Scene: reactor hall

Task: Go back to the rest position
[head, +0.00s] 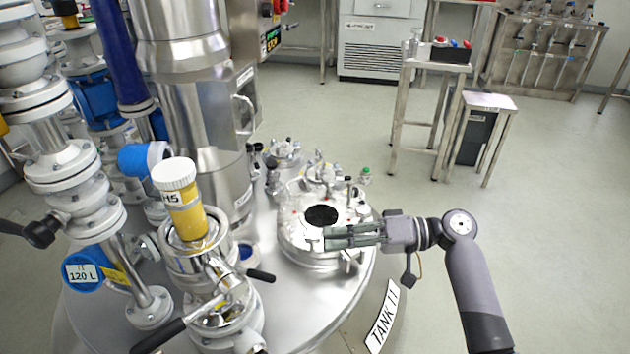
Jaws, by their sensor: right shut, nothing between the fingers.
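My right gripper (352,237) comes in from the right, above the round hatch (300,249) on top of the steel tank (288,308). Its fingers are together with nothing between them, and they point left across the hatch lid. I cannot tell whether they touch the lid. A dark round opening or glass (321,216) shows in the lid just behind the fingers. My left gripper is not in view.
A jar with yellow contents (186,214) and a white cap stands on a fitting at left. Valves and pipes (70,175) crowd the left side. A steel side table (436,66) and a small stool (490,101) stand at back right. Floor (560,220) at right is clear.

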